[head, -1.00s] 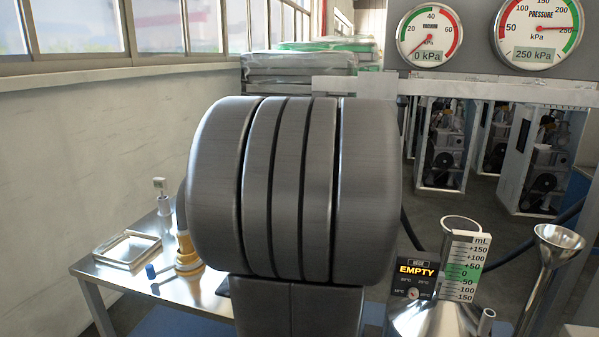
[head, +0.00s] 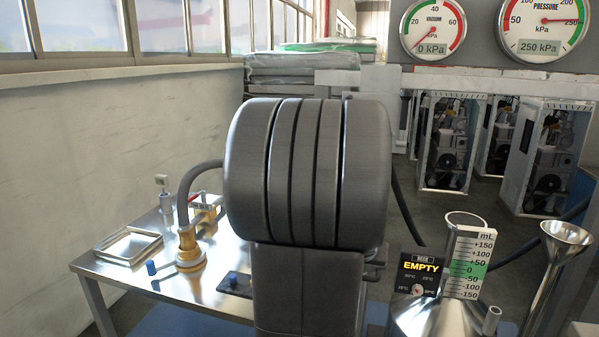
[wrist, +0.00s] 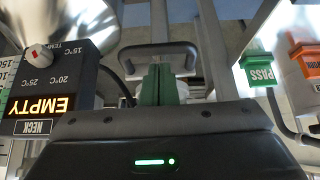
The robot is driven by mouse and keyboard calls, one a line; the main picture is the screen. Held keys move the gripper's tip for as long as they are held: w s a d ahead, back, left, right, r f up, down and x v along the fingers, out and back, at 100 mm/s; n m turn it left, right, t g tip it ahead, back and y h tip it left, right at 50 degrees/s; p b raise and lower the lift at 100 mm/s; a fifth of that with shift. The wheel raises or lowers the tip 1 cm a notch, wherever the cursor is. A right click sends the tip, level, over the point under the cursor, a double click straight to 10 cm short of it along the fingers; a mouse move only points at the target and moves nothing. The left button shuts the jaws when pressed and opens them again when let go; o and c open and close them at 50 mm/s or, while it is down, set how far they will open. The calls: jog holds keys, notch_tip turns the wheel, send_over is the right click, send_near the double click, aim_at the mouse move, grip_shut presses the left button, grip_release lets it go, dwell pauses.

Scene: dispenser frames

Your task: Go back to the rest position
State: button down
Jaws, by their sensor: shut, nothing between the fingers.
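My gripper (wrist: 159,72) shows in the wrist view as two green fingers pressed together, with nothing between them. A dark U-shaped handle (wrist: 158,50) lies just beyond the fingertips in the picture; I cannot tell the gap. In the head view my dark grey arm fills the middle and hides my gripper.
A metal table (head: 225,262) at left bears a tray (head: 128,247) and a brass fitting (head: 190,248) with a hose. A dispenser with an EMPTY display (head: 421,267), a millilitre scale (head: 468,262) and a funnel (head: 563,240) stand right. Green PASS (wrist: 260,72) and orange (wrist: 303,57) tags are near.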

jog(key=shift+w+r+p, duration=0.1)
jog(key=shift+r+p, duration=0.3)
jog(key=shift+r, duration=0.2)
notch_tip(320, 180, up, 2)
jog(key=shift+w+r+p, duration=0.15)
jog(key=shift+p, duration=0.65)
jog(key=v, duration=0.9)
jog(key=x, duration=0.9)
notch_tip(320, 180, down, 5)
jog(key=b, duration=0.4)
jog(key=s+r+p, duration=0.2)
jog(key=r+p, duration=0.1)
jog(key=r, duration=0.6)
jog(key=s+a+r+p, duration=0.1)
jog(key=s+r+p, duration=0.1)
jog(key=r, duration=0.7)
jog(key=shift+s+r+p, duration=0.15)
jog(key=shift+s+p, duration=0.1)
jog(key=shift+p, duration=0.55)
jog(key=shift+a, duration=0.2)
